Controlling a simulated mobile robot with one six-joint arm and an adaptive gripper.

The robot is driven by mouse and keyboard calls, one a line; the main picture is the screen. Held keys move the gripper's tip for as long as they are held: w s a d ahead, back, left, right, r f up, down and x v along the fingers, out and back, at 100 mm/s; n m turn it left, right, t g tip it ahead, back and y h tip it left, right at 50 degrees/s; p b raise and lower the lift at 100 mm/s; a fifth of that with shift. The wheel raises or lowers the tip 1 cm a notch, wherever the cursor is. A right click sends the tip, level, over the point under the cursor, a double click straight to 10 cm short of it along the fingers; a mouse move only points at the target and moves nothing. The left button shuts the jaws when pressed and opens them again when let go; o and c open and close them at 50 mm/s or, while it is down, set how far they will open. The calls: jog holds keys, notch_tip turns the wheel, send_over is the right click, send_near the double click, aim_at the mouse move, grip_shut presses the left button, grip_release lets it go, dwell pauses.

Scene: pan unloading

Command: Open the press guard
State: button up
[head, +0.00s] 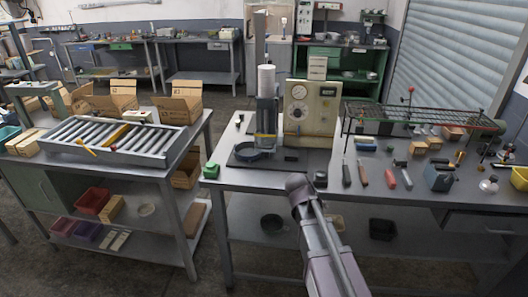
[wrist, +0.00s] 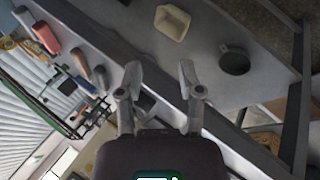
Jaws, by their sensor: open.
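The press (head: 266,78) stands on the left part of the middle bench, with a white cylinder above a grey upright part (head: 266,112) that has a yellow band low down. I cannot tell for sure whether this grey part is the guard. A beige control box (head: 311,112) with a round dial stands just right of it. My gripper (wrist: 159,78) is open and empty in the wrist view. The press is not recognisable there.
Files and hand tools lie on the bench (head: 232,178) to the right, near a green-framed wire rack (head: 420,116). A dark bowl (wrist: 234,62) stands on the lower shelf. An aisle separates the roller table (head: 110,140).

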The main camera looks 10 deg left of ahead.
jog(key=w+a+r+n+t+h+b, duration=0.1)
jog(key=w+a+r+n+t, duration=0.15)
jog(key=w+a, duration=0.35)
jog(key=w+a+r+n+t+h+b, duration=0.1)
jog(key=w+a+r+n+t, duration=0.2)
jog(key=a, duration=0.4)
jog(key=n+t+y, duration=0.1)
jog(key=n+t, duration=0.3)
jog(key=t, duration=0.1)
send_near(263, 148)
jog(key=f+v, duration=0.1)
jog(key=v, duration=0.2)
jog(key=shift+s+r+b, duration=0.1)
jog(key=shift+r+b, duration=0.3)
jog(key=shift+r, duration=0.2)
jog(key=b+x, duration=0.2)
jog(key=x, duration=1.1)
jog(key=shift+w+d+f, duration=0.15)
jog(key=shift+w+f, duration=0.1)
jog(key=shift+w, duration=0.1)
grip_shut()
